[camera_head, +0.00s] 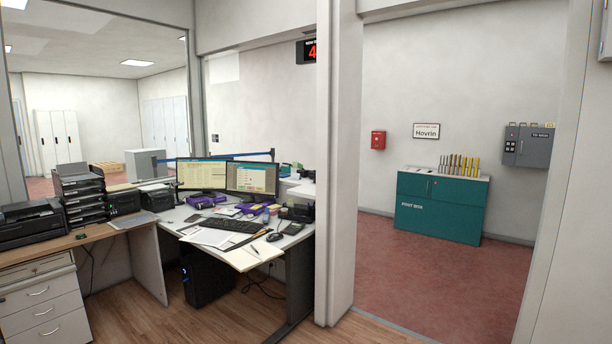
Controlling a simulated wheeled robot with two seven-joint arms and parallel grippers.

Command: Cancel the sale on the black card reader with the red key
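I cannot make out a black card reader with a red key at this distance. Small dark items (300,212) stand at the right end of the desk, too small to identify. Other dark devices stand on the counter at the left, among them a black box-shaped machine (124,202). No red key shows on any of them. Neither of my grippers is in view.
A desk (191,216) holds two monitors (252,178), a keyboard (234,226) and papers. Drawers (40,308) stand at the left. A white pillar (340,160) separates the desk from a red-floored area with a teal cabinet (440,218). Wood floor (225,322) is clear in front.

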